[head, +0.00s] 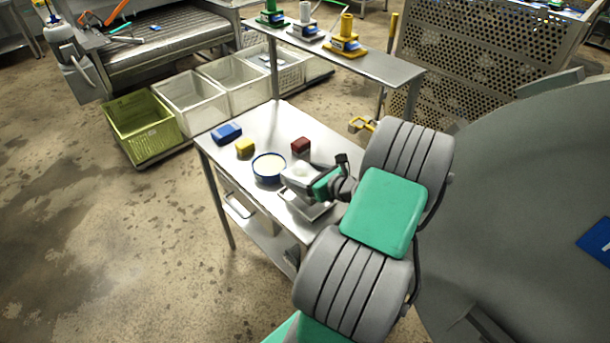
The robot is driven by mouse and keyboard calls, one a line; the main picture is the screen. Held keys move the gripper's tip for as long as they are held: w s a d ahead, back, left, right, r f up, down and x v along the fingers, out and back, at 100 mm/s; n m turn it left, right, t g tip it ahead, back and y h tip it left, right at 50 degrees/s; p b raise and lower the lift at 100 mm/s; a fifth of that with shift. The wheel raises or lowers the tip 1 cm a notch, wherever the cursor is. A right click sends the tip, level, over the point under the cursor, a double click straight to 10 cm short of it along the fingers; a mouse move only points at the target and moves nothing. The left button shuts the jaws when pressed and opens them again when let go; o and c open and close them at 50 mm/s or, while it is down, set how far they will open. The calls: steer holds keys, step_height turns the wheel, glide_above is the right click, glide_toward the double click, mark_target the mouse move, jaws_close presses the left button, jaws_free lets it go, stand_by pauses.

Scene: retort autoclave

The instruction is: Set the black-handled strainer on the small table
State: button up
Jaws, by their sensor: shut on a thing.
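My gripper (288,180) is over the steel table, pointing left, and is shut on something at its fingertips. A round blue-rimmed piece with a pale inside (268,166) is right at the fingertips. It looks like the strainer's bowl, but no black handle shows clearly; the gripper covers that side. I cannot tell whether the bowl rests on the small table (270,122) or is just above it.
A blue block (226,134), a yellow block (245,148) and a dark red block (300,145) stand on the table. A metal tray (308,208) lies under my wrist. A raised shelf (370,65) stands behind. The table's back middle is clear.

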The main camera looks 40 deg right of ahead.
step_height(320, 180, down, 2)
steer(key=shift+f+b, duration=0.15)
steer(key=shift+b, duration=0.85)
steer(key=shift+f+b, duration=0.5)
steer(key=shift+f, duration=0.6)
steer(key=shift+f, duration=0.5)
steer(key=o, duration=1.7)
steer(key=shift+s, duration=0.1)
steer(key=v, duration=0.7)
steer(key=shift+s+r+b, duration=0.2)
steer(key=shift+s+b, duration=0.1)
steer(key=shift+b, duration=0.05)
steer(key=shift+f, duration=0.1)
